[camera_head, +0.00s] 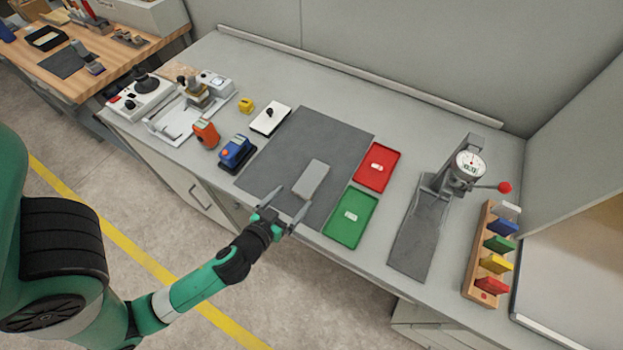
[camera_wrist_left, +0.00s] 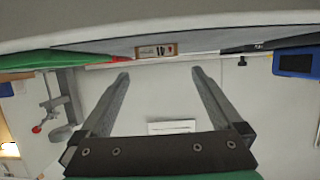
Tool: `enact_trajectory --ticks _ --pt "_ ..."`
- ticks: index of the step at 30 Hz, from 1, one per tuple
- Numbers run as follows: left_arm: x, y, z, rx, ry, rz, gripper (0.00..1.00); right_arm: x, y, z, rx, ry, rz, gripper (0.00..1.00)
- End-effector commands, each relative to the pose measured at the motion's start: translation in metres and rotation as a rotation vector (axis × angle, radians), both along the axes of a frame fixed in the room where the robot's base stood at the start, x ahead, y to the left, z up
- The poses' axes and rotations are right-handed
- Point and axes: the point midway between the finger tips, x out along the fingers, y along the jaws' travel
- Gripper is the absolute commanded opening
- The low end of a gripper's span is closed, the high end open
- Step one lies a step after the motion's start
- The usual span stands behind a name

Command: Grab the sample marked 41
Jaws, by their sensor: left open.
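A flat grey plate (camera_head: 311,180), the likely sample, lies on the dark grey mat (camera_head: 320,135) near its front edge. No number can be read on it in the head view. My left gripper (camera_head: 287,203) is open and empty, its spread fingers just in front of the plate's near end. In the left wrist view the open fingers (camera_wrist_left: 160,72) point toward a small brownish label (camera_wrist_left: 157,51) with dark marks too small to read. I cannot tell what the label is fixed to. My right gripper is not in view.
A green tray (camera_head: 335,233) and a red tray (camera_head: 361,181) lie to the right of the mat, with a dial-gauge press (camera_head: 466,167) beyond. A blue device (camera_head: 234,152) and an orange device (camera_head: 205,133) stand left. A wooden rack (camera_head: 468,290) holds coloured pieces.

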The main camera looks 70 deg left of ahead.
Motion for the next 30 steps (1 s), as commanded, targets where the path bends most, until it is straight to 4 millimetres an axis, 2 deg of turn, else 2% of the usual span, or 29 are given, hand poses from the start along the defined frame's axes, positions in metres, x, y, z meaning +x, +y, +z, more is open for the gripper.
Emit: enact_trajectory --ticks 3,11,19,28,30 --pt "0.018 0.014 -0.006 0.001 -0.002 0.004 1.0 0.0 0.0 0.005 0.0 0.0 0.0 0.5" --pt "0.029 0.022 -0.012 0.0 -0.002 -0.001 1.0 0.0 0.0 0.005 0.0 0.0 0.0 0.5" --pt "0.062 0.044 -0.024 0.0 -0.001 0.001 1.0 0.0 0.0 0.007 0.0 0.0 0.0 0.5" --pt "0.068 0.048 -0.027 0.001 0.0 -0.001 1.0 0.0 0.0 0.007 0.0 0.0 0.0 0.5" --pt "0.068 0.048 -0.027 0.001 0.0 -0.001 0.87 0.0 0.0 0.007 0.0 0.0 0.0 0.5"
